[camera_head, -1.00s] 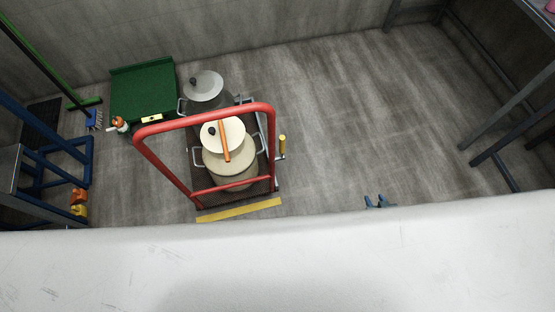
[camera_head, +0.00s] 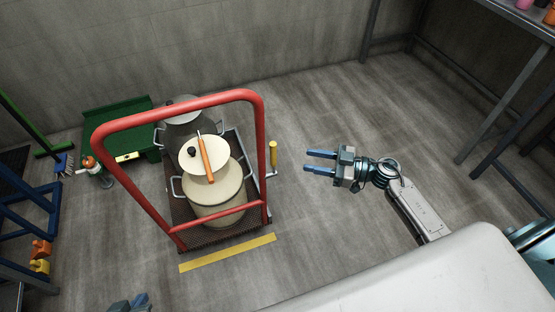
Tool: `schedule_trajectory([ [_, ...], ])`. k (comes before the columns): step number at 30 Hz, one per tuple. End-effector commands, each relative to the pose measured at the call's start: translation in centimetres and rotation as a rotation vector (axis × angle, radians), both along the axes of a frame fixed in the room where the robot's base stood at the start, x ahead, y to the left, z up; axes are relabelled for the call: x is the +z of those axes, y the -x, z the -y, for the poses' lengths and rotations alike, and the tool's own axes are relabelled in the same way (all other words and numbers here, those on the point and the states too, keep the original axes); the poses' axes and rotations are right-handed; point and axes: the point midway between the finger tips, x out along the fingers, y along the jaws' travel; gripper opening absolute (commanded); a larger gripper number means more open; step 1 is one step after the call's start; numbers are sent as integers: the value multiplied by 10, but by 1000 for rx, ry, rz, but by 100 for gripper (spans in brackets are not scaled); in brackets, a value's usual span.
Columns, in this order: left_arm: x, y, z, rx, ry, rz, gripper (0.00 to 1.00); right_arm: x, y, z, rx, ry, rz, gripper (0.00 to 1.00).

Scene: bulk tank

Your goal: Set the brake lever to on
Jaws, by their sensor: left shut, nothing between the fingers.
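The brake lever (camera_head: 273,153) is a short upright yellow handle on a grey bracket at the right side of a cart. The cart has a red push frame (camera_head: 263,130) and carries milk cans. My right gripper (camera_head: 306,161) is open, its two blue fingers apart and pointing left toward the lever. It is empty and apart from the lever, with a gap between them in the picture. My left gripper (camera_head: 130,303) shows only at the bottom edge, shut and empty, left of the cart's front; most of it is cut off.
A cream can (camera_head: 215,190) with an orange bar on its lid stands on the cart. A yellow strip (camera_head: 228,252) lies along the cart's near edge. A green platform (camera_head: 110,118) and blue stand (camera_head: 40,205) are at left.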

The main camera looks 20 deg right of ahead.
Motion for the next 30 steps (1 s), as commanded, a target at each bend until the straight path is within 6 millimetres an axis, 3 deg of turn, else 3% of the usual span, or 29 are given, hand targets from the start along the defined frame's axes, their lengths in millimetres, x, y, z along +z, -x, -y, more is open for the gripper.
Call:
schedule_trajectory([
  [9, -2, -1, 1, 2, 7, 13, 0, 1, -33, -51, -5, -7, 3, 40],
  [15, -2, -2, 2, 4, 13, 26, 0, 1, -47, -74, -5, -5, 2, 40],
  [27, -2, -3, 2, 5, 15, 32, 0, 0, -51, -82, -5, -2, 0, 40],
  [28, -2, -3, 2, 5, 15, 32, 0, 0, -51, -82, -5, -2, 0, 38],
  [30, -2, -3, 2, 5, 15, 32, 0, 0, -51, -82, -5, -2, 0, 24],
])
